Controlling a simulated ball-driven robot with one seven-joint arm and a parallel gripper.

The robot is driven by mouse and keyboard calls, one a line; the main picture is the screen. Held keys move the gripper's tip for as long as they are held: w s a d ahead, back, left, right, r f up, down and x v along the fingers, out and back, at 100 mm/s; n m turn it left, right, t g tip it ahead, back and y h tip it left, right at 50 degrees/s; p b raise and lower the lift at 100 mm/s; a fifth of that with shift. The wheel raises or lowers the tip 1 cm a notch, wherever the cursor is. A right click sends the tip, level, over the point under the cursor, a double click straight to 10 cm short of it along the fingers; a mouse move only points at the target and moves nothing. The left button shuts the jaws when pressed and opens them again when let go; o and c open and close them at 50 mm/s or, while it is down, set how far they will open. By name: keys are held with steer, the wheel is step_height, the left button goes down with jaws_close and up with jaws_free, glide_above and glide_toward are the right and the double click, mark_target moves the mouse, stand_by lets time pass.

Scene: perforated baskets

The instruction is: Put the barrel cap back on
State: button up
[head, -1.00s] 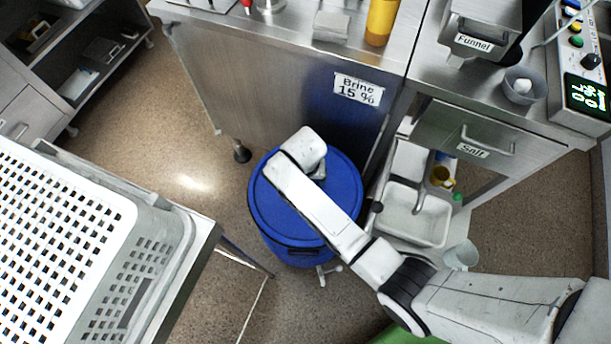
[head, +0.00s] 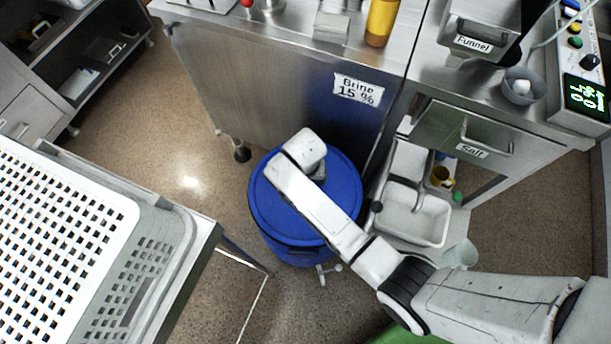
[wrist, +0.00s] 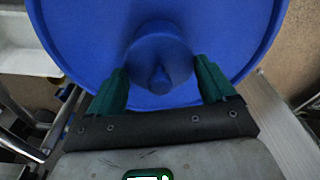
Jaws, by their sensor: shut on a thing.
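A blue barrel (head: 265,205) stands on the floor in front of the steel counter, seen from above in the head view. In the wrist view its round blue lid (wrist: 85,45) fills the upper middle. A round blue cap (wrist: 158,50) with a raised grip sits between the green fingers of my gripper (wrist: 163,82), over the lid. My gripper is shut on the cap. I cannot tell whether the cap is seated in the barrel's opening or just above it. In the head view my arm hides the cap and the fingers.
A steel counter (head: 280,90) with a "Brine 15 %" label stands behind the barrel. A white sink-like basin (head: 412,222) is close on the right. A perforated white basket (head: 120,262) rests on a table at left. Open floor (head: 165,140) lies between the table and counter.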

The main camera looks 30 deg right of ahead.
stand_by(0.4)
steer(key=o, duration=1)
steer(key=shift+c, duration=0.2)
steer(key=shift+r+p, duration=3.55)
steer(key=shift+p, duration=0.05)
steer(key=shift+c, duration=0.4)
jaws_close()
